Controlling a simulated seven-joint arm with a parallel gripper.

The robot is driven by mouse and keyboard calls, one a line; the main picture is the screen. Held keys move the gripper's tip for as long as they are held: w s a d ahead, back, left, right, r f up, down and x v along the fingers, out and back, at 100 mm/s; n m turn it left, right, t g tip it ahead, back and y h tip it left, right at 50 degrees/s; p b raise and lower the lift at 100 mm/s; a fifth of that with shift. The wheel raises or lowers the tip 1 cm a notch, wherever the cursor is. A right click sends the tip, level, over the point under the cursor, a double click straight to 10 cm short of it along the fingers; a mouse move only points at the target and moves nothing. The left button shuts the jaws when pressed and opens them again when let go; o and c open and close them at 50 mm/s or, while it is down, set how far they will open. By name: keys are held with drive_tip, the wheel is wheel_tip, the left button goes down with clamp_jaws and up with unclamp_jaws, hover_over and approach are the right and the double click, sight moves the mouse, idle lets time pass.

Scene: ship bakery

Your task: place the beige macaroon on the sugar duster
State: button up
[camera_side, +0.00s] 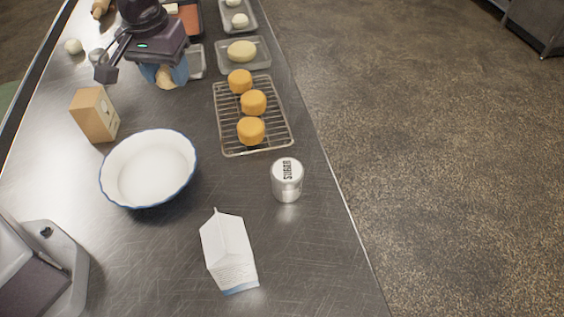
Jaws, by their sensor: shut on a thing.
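The sugar duster (287,181) is a silver can with a "SUGAR" label, standing upright on the steel counter right of centre. My gripper (167,80) is at the top left, well behind and to the left of the duster. Its blue fingers are shut on a beige thing, which appears to be the beige macaroon (165,84). The macaroon is partly hidden by the fingers. I cannot tell whether it is clear of the counter or the tray beside it.
A wire rack (273,122) with orange cakes stands behind the duster. A white bowl (148,170) and brown carton (95,114) stand to the left, a milk carton (228,252) in front. Dough trays (247,66) line the back. The counter's right edge is near the duster.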

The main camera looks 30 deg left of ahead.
drive_tip(key=s+d+r+m, duration=0.2)
drive_tip(key=s+d, duration=0.8)
drive_tip(key=d, duration=0.6)
hover_over(288, 169)
drive_tip(key=s, duration=0.1)
drive_tip(key=f, duration=0.9)
drive_tip(key=shift+a, duration=0.2)
drive_tip(key=shift+w+d+f, duration=0.2)
drive_tip(key=shift+w+f, duration=0.05)
drive_tip(key=shift+f, duration=1.7)
